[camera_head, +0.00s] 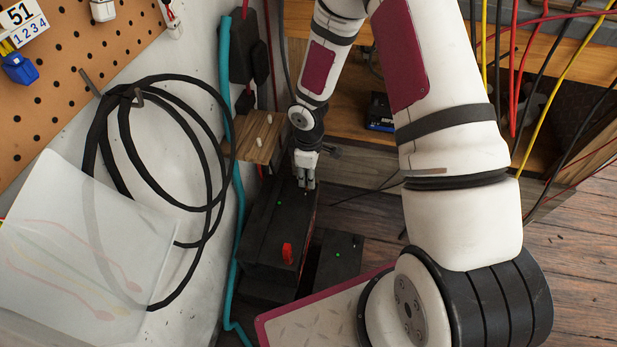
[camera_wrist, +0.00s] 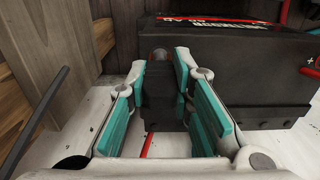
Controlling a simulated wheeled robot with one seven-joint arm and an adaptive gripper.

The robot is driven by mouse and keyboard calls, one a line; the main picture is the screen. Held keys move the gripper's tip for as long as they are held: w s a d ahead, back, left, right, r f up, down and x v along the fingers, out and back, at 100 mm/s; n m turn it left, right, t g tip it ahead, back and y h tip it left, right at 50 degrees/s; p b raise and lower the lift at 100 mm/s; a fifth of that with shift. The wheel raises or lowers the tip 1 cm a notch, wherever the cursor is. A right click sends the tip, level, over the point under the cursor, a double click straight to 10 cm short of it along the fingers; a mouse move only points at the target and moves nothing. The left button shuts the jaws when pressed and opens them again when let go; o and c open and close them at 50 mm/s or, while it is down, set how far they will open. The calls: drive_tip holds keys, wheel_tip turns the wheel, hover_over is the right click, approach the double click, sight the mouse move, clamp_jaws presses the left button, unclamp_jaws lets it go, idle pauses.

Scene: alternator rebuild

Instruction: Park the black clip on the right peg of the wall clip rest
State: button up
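My gripper (camera_head: 306,183) points down at the far end of the black battery (camera_head: 267,235) in the head view. In the wrist view, the teal-padded fingers of my gripper (camera_wrist: 160,80) stand on both sides of a dark piece with a brownish tip, which looks like the black clip (camera_wrist: 158,92). It fills the gap between the fingertips, and the fingers look shut on it. Whether the clip touches the battery is hidden. The wall clip rest (camera_head: 246,150) is a small wooden block with two pale pegs, left of my gripper. The right peg (camera_head: 270,118) looks bare.
A red clip (camera_head: 287,252) is on the battery's near end. A teal hose (camera_head: 238,190) runs down the wall beside the battery. A coiled black cable (camera_head: 205,190) hangs on the left wall. A dark box (camera_head: 340,254) lies right of the battery.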

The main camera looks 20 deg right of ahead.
drive_tip(key=shift+r+p, duration=1.7)
drive_tip(key=shift+r, duration=0.3)
wheel_tip(320, 180, up, 24)
drive_tip(key=p, duration=2)
drive_tip(key=b, duration=0.6)
hover_over(269, 116)
wheel_tip(269, 116, down, 3)
drive_tip(key=shift+w+f+b, duration=0.1)
drive_tip(key=shift+f+b, duration=0.05)
drive_tip(key=shift+b, duration=0.65)
drive_tip(key=shift+f+b, duration=0.4)
drive_tip(key=shift+f, duration=0.35)
drive_tip(key=shift+f, duration=0.15)
